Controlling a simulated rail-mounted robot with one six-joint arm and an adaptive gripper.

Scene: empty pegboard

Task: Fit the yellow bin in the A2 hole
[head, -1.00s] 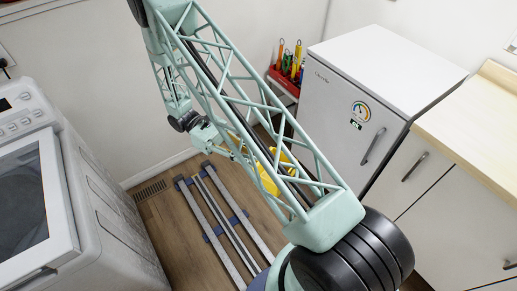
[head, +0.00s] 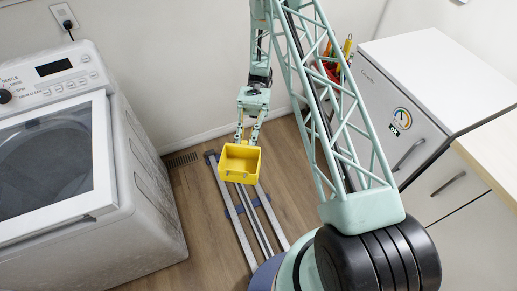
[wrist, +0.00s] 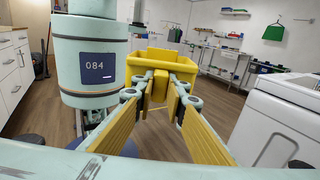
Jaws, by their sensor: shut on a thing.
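The yellow bin (head: 240,165) is an open-topped box, hanging above the floor rails in the head view, its open side tilted toward the camera. My gripper (head: 246,138) is shut on its far rim. In the wrist view, the fingers (wrist: 166,84) have yellow pads and close on the near wall of the yellow bin (wrist: 163,56). The fingers hide part of that wall. I cannot make out a pegboard or the A2 hole in either view.
A white washing machine (head: 60,140) stands at the left and a white fridge (head: 410,110) at the right, beside a counter (head: 495,150). A red rack with tools (head: 328,68) is at the back. Floor rails (head: 232,213) run between. The wrist view shows shelves (wrist: 213,54).

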